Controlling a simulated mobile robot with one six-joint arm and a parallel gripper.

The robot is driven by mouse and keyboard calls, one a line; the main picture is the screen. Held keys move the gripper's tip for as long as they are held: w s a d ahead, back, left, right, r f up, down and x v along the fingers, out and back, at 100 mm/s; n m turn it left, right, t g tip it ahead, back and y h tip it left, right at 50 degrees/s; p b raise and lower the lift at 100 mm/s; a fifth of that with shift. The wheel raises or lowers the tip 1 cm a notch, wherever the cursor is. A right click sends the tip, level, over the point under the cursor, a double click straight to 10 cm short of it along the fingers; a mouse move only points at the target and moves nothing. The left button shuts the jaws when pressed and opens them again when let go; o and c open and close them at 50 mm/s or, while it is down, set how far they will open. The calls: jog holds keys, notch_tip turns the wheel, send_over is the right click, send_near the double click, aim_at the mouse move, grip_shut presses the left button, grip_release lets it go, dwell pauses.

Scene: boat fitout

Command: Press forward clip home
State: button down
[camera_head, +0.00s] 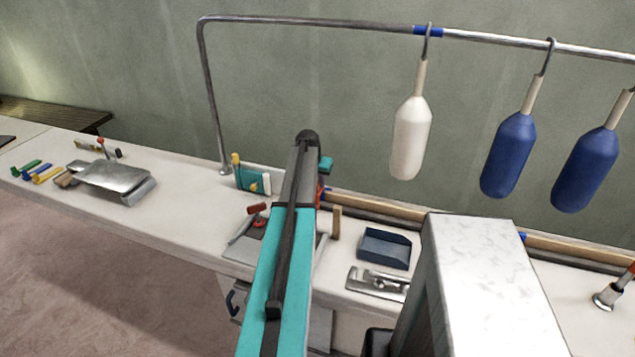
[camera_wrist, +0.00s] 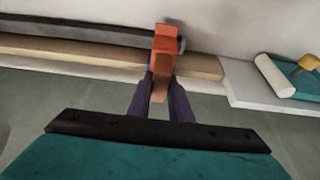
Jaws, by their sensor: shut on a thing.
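In the wrist view, my gripper (camera_wrist: 163,88) has its two dark fingers closed on an orange clip-like piece (camera_wrist: 165,48). The piece stands at the light wooden strip (camera_wrist: 85,52) that runs along the back of the counter. A small blue patch shows just left of it, mostly hidden. I cannot tell whether the piece is fully seated on the strip. In the head view, only a sliver of the orange piece (camera_head: 320,194) shows beside my arm, and my fingers are hidden there.
A blue bin (camera_head: 385,248) and a metal plate (camera_head: 375,283) lie right of my arm. A red-handled tool (camera_head: 257,208) and a teal box (camera_head: 252,180) lie left. A white fender (camera_head: 410,138) and blue fenders (camera_head: 508,155) hang from the rail (camera_head: 310,21) above.

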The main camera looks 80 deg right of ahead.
jog(key=shift+a+f, duration=0.15)
jog(key=shift+f, duration=0.2)
jog(key=c, duration=1.5)
grip_release()
jog(key=shift+c, duration=0.2)
jog(key=shift+r, duration=0.15)
jog(key=b+v, duration=0.3)
jog(key=v, duration=1)
jog(key=shift+r, duration=0.3)
